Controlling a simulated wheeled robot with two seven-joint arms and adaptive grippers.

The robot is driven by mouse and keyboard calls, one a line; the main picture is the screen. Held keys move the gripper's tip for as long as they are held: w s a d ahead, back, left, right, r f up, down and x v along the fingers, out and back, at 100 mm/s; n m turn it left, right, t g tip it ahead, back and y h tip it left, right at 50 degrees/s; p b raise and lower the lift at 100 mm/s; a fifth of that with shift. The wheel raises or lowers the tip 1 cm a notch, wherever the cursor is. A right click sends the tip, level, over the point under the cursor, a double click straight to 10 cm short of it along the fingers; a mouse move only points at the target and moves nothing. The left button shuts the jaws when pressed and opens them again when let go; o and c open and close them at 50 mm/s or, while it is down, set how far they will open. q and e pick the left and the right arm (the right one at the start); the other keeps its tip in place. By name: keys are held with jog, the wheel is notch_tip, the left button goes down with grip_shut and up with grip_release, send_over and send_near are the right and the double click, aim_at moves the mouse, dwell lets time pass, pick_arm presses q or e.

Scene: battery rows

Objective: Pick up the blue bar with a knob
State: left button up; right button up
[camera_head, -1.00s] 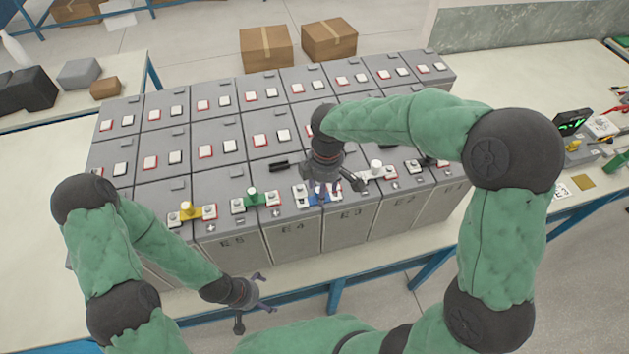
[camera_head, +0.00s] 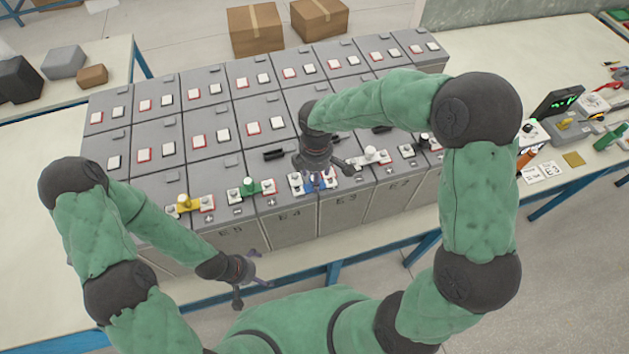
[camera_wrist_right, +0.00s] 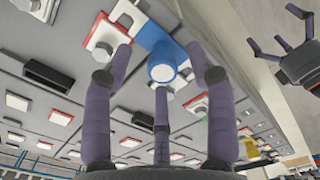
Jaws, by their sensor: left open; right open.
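The blue bar with a knob (camera_head: 313,184) lies across terminals on the front battery row, mostly hidden under my right gripper in the head view. In the right wrist view its round blue knob (camera_wrist_right: 163,68) stands between the open fingers, and the flat bar runs up behind it. My right gripper (camera_head: 319,172) is open above the bar, its fingers around the knob; contact cannot be told. It also fills the right wrist view (camera_wrist_right: 160,70). My left gripper (camera_head: 259,268) is open and empty, in front of the batteries near the table's front edge.
A yellow bar (camera_head: 189,204) and a green bar (camera_head: 250,187) sit on terminals to the left, with a white-knobbed bar (camera_head: 372,154) to the right. Grey batteries with red and white terminals fill the table. A meter (camera_head: 560,101) and tools lie at right.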

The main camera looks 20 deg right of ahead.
jog(key=shift+f, duration=1.35)
grip_shut()
jog(key=shift+r, duration=0.1)
